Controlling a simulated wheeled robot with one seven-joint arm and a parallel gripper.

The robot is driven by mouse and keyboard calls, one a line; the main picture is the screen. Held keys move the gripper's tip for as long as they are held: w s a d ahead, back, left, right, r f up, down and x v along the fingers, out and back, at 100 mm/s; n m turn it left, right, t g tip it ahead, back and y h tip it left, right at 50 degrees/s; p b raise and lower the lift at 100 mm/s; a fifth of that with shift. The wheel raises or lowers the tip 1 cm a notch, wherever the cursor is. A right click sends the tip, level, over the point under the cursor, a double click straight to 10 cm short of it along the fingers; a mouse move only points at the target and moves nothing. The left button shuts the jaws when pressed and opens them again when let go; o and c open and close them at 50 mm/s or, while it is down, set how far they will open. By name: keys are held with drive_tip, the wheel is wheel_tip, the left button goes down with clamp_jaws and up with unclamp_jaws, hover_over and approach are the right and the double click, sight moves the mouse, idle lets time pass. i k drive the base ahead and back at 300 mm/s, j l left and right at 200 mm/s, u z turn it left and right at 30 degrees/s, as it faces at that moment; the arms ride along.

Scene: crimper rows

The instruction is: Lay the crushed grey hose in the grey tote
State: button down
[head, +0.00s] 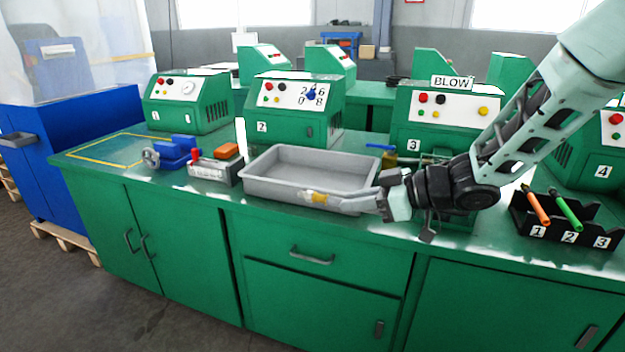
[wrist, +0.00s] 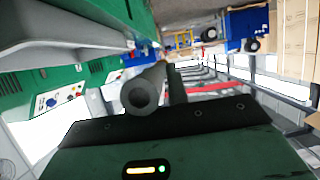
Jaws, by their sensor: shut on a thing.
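The grey tote (head: 275,190) stands on the green bench, in the middle of the head view. My gripper (head: 381,204) is at its front right corner, shut on the grey hose (head: 350,204). The hose points left from the fingers, with a brass-coloured part (head: 318,198) near its far end. In the head view it overlaps the tote's front wall and rim; I cannot tell its height above it. In the wrist view the hose (wrist: 141,95) shows its round hollow end beside a dark finger. The crushed part cannot be made out.
A black rack (head: 565,226) with orange and green tubes stands at right. Green machines (head: 295,108) line the back. The yellow-marked area (head: 105,149) is clear.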

sight(332, 182)
drive_tip(key=i, duration=1.15)
